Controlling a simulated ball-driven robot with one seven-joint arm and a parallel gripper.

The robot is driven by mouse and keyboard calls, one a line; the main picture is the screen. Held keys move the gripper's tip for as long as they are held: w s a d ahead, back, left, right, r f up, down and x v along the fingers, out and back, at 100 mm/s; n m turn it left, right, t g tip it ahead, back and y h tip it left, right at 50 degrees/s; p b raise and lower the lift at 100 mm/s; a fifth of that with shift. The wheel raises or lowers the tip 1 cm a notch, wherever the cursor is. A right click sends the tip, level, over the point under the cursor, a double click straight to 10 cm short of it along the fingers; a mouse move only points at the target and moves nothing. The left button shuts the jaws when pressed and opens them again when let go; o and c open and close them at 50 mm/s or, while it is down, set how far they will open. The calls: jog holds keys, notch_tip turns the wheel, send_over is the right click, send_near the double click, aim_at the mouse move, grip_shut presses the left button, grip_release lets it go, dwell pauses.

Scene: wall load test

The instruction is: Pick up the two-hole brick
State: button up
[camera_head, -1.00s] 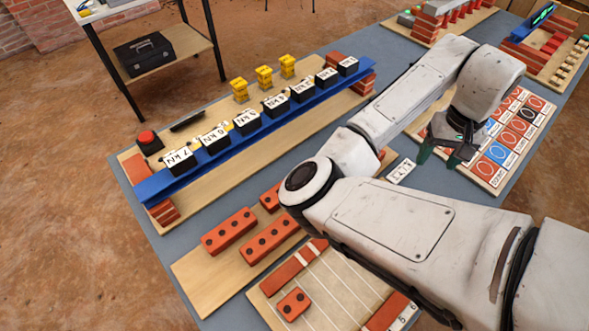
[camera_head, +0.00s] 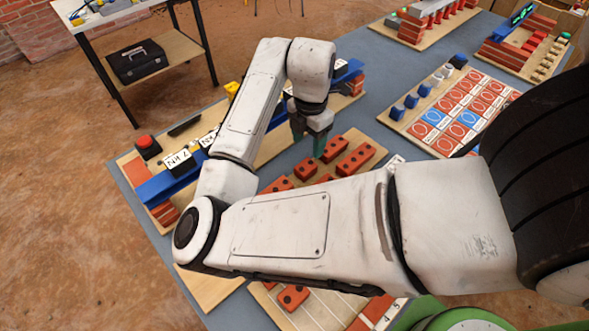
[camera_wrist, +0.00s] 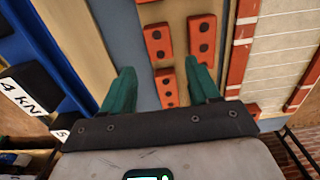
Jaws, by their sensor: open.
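Several red bricks with dark holes lie on a wooden board, and one of them (camera_head: 306,168) seems to show two holes. Another brick (camera_head: 293,297) with two holes lies on the striped board nearer me. My gripper (camera_head: 308,148) is open and empty above the board's far part, with green fingers pointing down. It also shows in the wrist view (camera_wrist: 160,66).
A blue beam (camera_head: 165,188) on brick supports, carrying labelled black weights, runs left of the brick board. A red button (camera_head: 146,145) stands at its near end. A board of red and blue cards (camera_head: 460,118) lies at right. My arm hides part of the table.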

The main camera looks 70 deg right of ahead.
aim_at(306, 166)
notch_tip(306, 166, down, 11)
jog(key=shift+w+r, duration=0.1)
jog(key=shift+r, duration=0.1)
dwell(0.4)
jog(key=shift+c, duration=0.2)
jog(key=c, duration=0.7)
jog(key=shift+c, duration=0.5)
jog(key=shift+r, duration=0.15)
